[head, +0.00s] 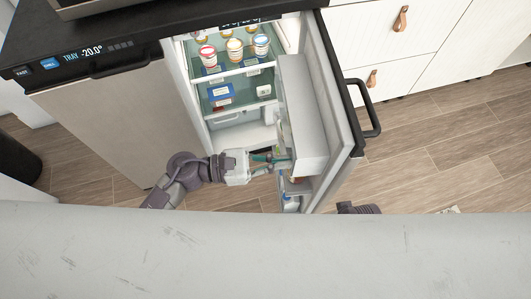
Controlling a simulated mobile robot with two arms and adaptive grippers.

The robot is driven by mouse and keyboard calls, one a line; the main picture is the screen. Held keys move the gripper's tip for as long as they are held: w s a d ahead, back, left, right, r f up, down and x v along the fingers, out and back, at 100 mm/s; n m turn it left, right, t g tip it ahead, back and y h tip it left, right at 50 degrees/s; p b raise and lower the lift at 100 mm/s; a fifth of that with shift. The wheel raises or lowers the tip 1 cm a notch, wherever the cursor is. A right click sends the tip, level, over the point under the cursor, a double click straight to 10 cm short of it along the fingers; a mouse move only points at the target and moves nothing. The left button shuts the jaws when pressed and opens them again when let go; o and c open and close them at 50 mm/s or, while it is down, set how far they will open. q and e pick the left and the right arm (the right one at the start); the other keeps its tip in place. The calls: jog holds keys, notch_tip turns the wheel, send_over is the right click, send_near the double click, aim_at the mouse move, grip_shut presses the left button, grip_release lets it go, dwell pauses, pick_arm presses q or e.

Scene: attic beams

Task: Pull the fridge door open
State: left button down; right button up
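The fridge door (337,100) stands open, swung out to the right, with its black handle (369,108) on its outer right side. Door shelves and a pale bin show on its inner face. The open fridge compartment (229,138) is left of the door. My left gripper (284,162) is at the inner side of the door, near the lower door shelf. Its fingers appear spread apart, but their tips are partly lost against the shelf items. Only a dark part of my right arm (358,208) shows below the door; its gripper is hidden.
Cups (234,48) and a blue box (221,94) stand on the fridge shelves. A closed panel (122,120) with a black handle is on the left. White drawers (420,40) are behind the door. A large pale surface (260,255) fills the bottom.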

aim_at(330, 166)
pick_arm(q)
jog(key=d+n+t, duration=0.1)
jog(key=d, duration=0.2)
jog(key=s+d+n+t+p, duration=0.1)
jog(key=d+t, duration=0.1)
jog(key=d, duration=0.1)
jog(key=d+n+t+y, duration=0.1)
jog(key=d, duration=0.2)
jog(key=shift+s+d+r, duration=0.1)
jog(key=shift+s+d, duration=0.05)
jog(key=shift+d, duration=0.2)
jog(key=s+x, duration=0.2)
jog(key=x, duration=0.8)
jog(key=shift+d, duration=0.35)
pick_arm(e)
jog(key=shift+s+f, duration=0.3)
jog(key=shift+f, duration=0.55)
jog(key=shift+s+f, duration=0.25)
jog(key=shift+f, duration=0.55)
jog(key=shift+s+f, duration=0.3)
jog(key=shift+f, duration=0.55)
pick_arm(q)
jog(key=shift+a, duration=0.1)
